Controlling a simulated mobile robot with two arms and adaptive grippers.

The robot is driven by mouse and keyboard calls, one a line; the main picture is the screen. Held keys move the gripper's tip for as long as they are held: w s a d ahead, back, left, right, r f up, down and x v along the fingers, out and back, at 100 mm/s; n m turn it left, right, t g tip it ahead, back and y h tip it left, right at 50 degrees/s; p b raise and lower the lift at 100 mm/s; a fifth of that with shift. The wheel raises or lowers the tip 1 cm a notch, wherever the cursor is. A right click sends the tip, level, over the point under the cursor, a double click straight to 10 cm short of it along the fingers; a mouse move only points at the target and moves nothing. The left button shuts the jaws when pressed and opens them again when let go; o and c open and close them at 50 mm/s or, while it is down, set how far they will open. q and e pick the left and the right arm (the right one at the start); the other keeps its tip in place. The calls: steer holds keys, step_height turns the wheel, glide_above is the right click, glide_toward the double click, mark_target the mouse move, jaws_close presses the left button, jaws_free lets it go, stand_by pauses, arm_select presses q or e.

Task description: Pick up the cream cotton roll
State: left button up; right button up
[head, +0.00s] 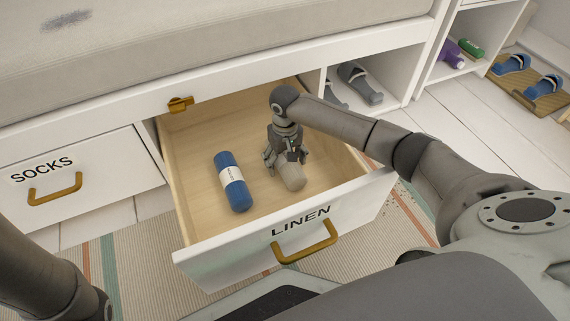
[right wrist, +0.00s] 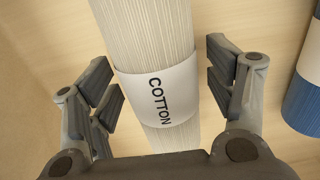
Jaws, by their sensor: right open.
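The cream cotton roll (head: 291,179) lies on the floor of the open linen drawer, partly hidden under my right gripper (head: 286,158). In the right wrist view the cream cotton roll (right wrist: 148,40) has a white band that reads COTTON. My right gripper (right wrist: 164,94) is open, with one finger on each side of the roll at the band. A gap shows between the roll and the fingers on both sides. Part of my left arm shows at the lower left in the head view, but its gripper is not in view.
A blue roll (head: 233,182) with a white band lies left of the cream roll; it also shows in the right wrist view (right wrist: 304,104). The linen drawer's front (head: 232,256) and side walls surround both rolls. A shut socks drawer (head: 96,178) is at the left.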

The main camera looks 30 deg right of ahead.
steer(key=c, duration=1.2)
steer(key=shift+r, duration=0.15)
